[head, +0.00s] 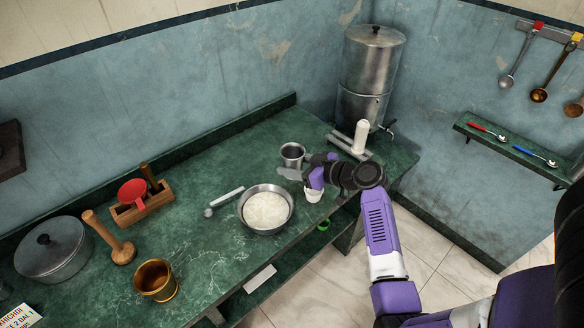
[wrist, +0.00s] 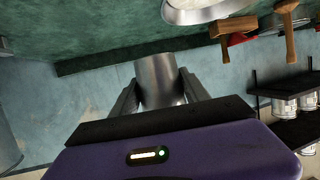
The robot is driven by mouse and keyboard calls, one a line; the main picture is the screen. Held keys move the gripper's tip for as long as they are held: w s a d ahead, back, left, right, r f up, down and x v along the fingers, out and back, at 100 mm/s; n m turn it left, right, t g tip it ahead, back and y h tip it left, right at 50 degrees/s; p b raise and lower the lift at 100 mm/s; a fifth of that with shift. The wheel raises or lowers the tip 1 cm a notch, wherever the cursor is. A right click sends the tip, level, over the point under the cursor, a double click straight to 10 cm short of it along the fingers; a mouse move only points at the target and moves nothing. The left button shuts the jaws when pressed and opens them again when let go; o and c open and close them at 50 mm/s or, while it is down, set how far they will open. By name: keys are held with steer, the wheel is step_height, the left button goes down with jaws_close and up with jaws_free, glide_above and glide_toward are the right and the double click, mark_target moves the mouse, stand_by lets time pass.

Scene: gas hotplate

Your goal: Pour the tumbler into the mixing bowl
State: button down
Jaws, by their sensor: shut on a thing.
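The steel tumbler (head: 292,154) is upright, its dark opening facing up in the head view. My gripper (head: 291,172) is shut on it. The wrist view shows the tumbler (wrist: 160,80) between the two fingers of my gripper (wrist: 160,90). I cannot tell whether its base touches the counter, and its contents are not clear. The steel mixing bowl (head: 243,218) holds something white and stands on the counter, to the left of and nearer than the tumbler. The bowl's rim (wrist: 208,17) also shows at the top of the wrist view. Tumbler and bowl are apart.
A white cup (head: 313,195) is close to the bowl's right, beside my arm. A ladle (head: 224,199) lies left of the bowl. A white-handled press (head: 359,140) and tall steel water urn (head: 370,75) stand behind right. A brass cup (head: 156,280) is front left.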

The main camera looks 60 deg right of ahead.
mark_target(293, 155)
stand_by(0.3)
steer(key=shift+r+p, duration=0.55)
steer(key=shift+r, duration=1.45)
